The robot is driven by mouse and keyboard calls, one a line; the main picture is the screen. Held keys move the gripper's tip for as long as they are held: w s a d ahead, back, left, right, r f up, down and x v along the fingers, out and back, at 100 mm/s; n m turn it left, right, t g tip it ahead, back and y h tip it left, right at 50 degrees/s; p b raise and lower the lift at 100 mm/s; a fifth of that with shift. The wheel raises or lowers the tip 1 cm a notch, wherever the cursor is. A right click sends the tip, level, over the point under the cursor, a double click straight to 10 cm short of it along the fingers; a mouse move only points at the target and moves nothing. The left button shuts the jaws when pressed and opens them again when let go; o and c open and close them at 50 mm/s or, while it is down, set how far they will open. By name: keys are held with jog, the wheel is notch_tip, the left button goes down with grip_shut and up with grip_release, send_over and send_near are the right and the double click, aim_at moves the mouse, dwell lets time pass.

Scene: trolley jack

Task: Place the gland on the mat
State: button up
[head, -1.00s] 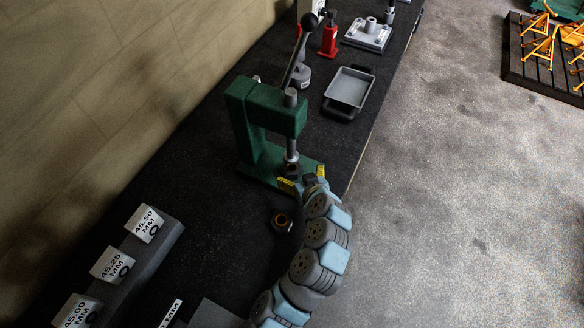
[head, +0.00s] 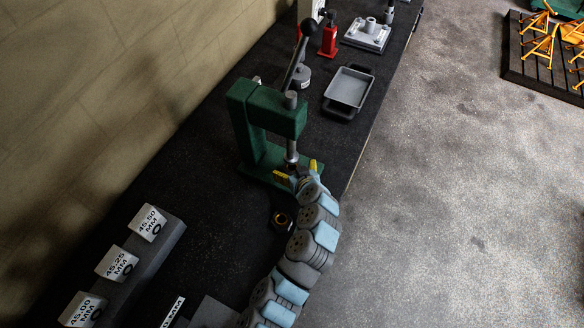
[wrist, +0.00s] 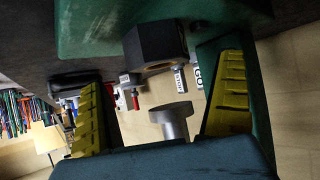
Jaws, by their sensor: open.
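A dark hexagonal part with a brown bore, which looks like the gland (wrist: 152,44), stands on the green base plate of the press in the wrist view. My gripper (head: 298,171) is open at the press base, its yellow-padded fingers apart. In the wrist view the hexagonal part lies ahead, between the finger lines, with no clear contact. In the head view the fingers mostly hide it. A second dark hexagonal part with an orange-brown ring (head: 282,221) lies on the bench beside my arm. A flat dark grey piece (head: 212,313), possibly the mat, shows at the bottom edge, partly cut off.
The green press (head: 276,112) stands over the gripper, its steel ram (head: 291,150) just above the base and its lever rising behind. A grey tray (head: 349,87) and a red jack (head: 328,40) stand farther back. Labelled blocks (head: 117,263) sit at left.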

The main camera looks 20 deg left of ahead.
jog(key=shift+p+x, duration=0.3)
jog(key=shift+x, duration=1.15)
jog(key=shift+s+f, duration=0.1)
jog(key=shift+f, duration=0.05)
jog(key=shift+c, duration=0.3)
jog(key=c, duration=1.3)
